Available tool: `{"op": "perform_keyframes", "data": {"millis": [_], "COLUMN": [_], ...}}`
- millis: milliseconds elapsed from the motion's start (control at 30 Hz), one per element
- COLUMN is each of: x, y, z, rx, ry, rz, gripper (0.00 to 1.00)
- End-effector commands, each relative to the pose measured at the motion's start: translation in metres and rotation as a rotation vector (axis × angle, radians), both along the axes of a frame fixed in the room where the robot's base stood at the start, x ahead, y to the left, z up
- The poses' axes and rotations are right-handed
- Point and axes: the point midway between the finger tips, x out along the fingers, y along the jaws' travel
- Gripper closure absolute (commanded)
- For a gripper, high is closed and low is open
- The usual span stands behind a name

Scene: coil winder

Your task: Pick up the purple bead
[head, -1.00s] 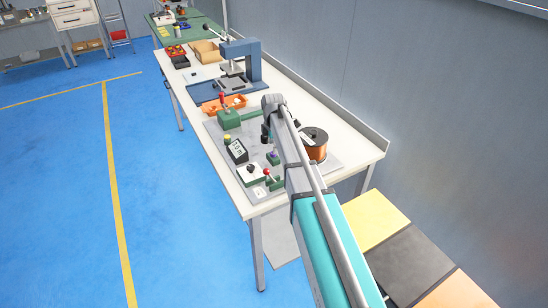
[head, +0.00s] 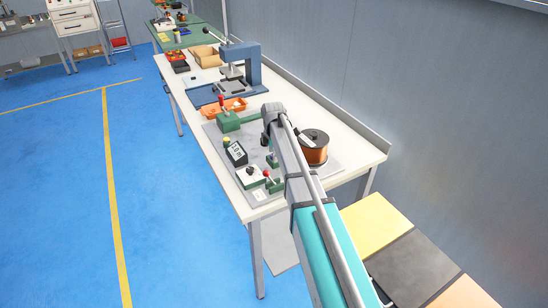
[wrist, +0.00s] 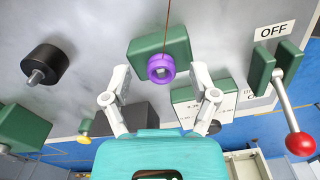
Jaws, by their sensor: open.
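The purple bead (wrist: 161,68) is a small ring with a pale square centre. In the wrist view it is at the upper middle, in front of a dark green block (wrist: 170,44). A thin reddish wire runs from the top edge down to the bead. My gripper (wrist: 160,74) is open and empty, with one finger to each side of the bead in the picture. Clear gaps show between the bead and both fingers. In the head view my arm hides much of this area, and the bead is too small to make out surely.
A red-knobbed lever (wrist: 300,143) stands at the right by an OFF label (wrist: 273,31). A black roller (wrist: 43,64) is at the left. In the head view a copper wire spool (head: 314,148) stands right of my arm; an orange tray (head: 222,107) lies behind.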

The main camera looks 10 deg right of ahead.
Motion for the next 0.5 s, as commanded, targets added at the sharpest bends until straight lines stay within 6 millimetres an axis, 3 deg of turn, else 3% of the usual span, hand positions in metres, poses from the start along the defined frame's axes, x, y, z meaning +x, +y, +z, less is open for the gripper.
{"op": "perform_keyframes", "data": {"millis": [133,400,500], "x": [0.0,0.0,0.0], "y": [0.0001,0.0003,0.0004], "z": [0.0,0.0,0.0], "rx": [0.0,0.0,0.0], "ry": [0.0,0.0,0.0], "rz": [0.0,0.0,0.0], "gripper": [0.26,0.76,0.8]}}
